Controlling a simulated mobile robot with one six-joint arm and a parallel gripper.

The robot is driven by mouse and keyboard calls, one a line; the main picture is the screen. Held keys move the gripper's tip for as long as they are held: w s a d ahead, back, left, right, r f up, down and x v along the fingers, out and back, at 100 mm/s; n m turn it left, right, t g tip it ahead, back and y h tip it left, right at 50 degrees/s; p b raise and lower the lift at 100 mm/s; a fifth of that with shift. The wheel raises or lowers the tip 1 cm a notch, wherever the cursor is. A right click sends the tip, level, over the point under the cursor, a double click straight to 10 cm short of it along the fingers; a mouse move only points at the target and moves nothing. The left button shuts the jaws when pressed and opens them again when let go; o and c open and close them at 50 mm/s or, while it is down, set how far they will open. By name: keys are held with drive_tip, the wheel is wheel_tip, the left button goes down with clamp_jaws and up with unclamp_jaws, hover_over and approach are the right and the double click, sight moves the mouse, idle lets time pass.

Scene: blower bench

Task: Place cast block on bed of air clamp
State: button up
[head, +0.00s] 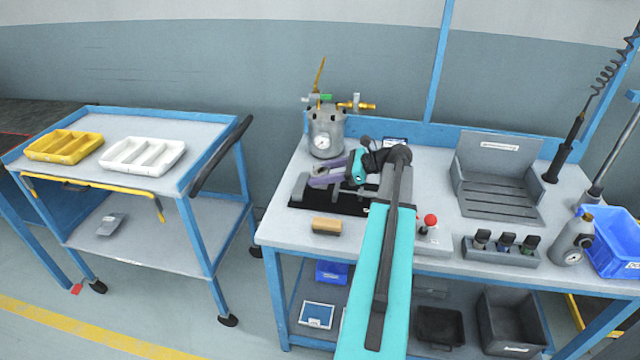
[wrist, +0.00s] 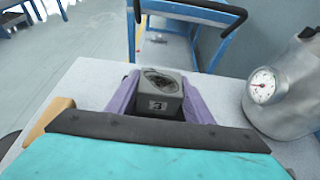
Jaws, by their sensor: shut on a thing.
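The cast block (wrist: 158,94) is a small grey cube with a dark hollow in its top and a label reading 3 on its side. My gripper (wrist: 160,100) has its two purple fingers on either side of it. In the head view my gripper (head: 328,176) is over the grey air clamp (head: 300,187) on its black base, at the left of the bench. The block is hardly visible there among the fingers. My arm and gripper hide much of the clamp, so I cannot tell whether the block touches the bed. The clamp is not clear in the wrist view.
A metal pressure pot with a gauge (head: 326,132) stands close behind the clamp. A wooden-backed brush (head: 327,226) lies in front. A red-knobbed lever (head: 431,221), a socket rack (head: 501,250) and a slotted grey tray (head: 497,198) are to the right. A trolley (head: 150,188) stands left.

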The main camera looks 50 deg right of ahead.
drive_tip(key=shift+f, duration=1.7)
drive_tip(key=o, duration=1.3)
drive_tip(key=shift+f, duration=0.15)
drive_tip(key=shift+s, duration=0.1)
drive_tip(key=v, duration=1.1)
drive_tip(key=shift+d+r+b, duration=0.1)
drive_tip(key=shift+r+b, duration=0.1)
drive_tip(key=shift+b, duration=0.2)
drive_tip(key=shift+s+d+r, duration=0.15)
drive_tip(key=shift+s, duration=0.15)
drive_tip(key=shift+r, duration=0.1)
